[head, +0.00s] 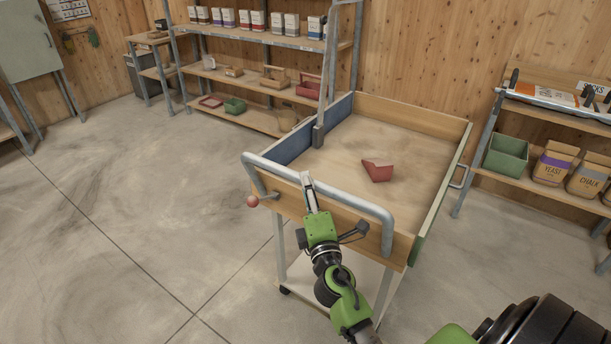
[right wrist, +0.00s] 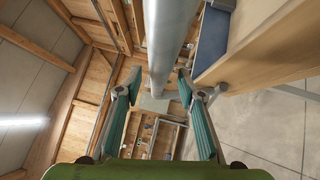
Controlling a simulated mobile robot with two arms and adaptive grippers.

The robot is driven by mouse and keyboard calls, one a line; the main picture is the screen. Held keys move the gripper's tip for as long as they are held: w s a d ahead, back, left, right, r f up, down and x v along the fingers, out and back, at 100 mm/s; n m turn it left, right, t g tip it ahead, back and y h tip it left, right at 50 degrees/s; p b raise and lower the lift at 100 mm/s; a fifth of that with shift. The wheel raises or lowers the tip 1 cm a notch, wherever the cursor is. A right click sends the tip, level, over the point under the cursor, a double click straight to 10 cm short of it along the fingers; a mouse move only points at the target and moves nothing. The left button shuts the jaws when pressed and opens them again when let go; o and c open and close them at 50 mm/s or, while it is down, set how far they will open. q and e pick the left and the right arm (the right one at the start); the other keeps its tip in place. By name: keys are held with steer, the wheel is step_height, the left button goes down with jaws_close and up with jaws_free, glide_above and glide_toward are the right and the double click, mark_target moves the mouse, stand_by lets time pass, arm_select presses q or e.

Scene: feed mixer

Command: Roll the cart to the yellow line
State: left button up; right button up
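The cart (head: 405,222) is a wooden tray on a metal frame with legs and a dark caster. A grey push handle (head: 350,197) runs along its near side. My right gripper (head: 308,180) is at the handle, near its middle. In the right wrist view, its two fingers (right wrist: 158,80) are apart, with the grey handle bar (right wrist: 170,35) between them and gaps on both sides. A red ball knob (head: 252,201) sticks out at the cart's left corner. A red angular piece (head: 377,171) lies in the tray. My left gripper and a yellow line are not in view.
A shelf with boxes and bins (head: 250,80) stands behind the cart at the back wall. Another shelf with a green bin and bags (head: 540,160) stands close on the right. The concrete floor (head: 110,200) on the left is clear.

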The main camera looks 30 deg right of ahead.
steer(key=shift+x, duration=1.45)
jaws_close()
steer(key=w+d+b, duration=0.1)
steer(key=w+d, duration=0.3)
steer(key=d, duration=0.6)
steer(key=shift+w+d, duration=0.25)
steer(key=shift+d, duration=0.15)
jaws_free()
steer(key=shift+s, duration=0.1)
steer(key=v, duration=1.1)
steer(key=shift+s+f, duration=0.15)
steer(key=shift+s, duration=0.2)
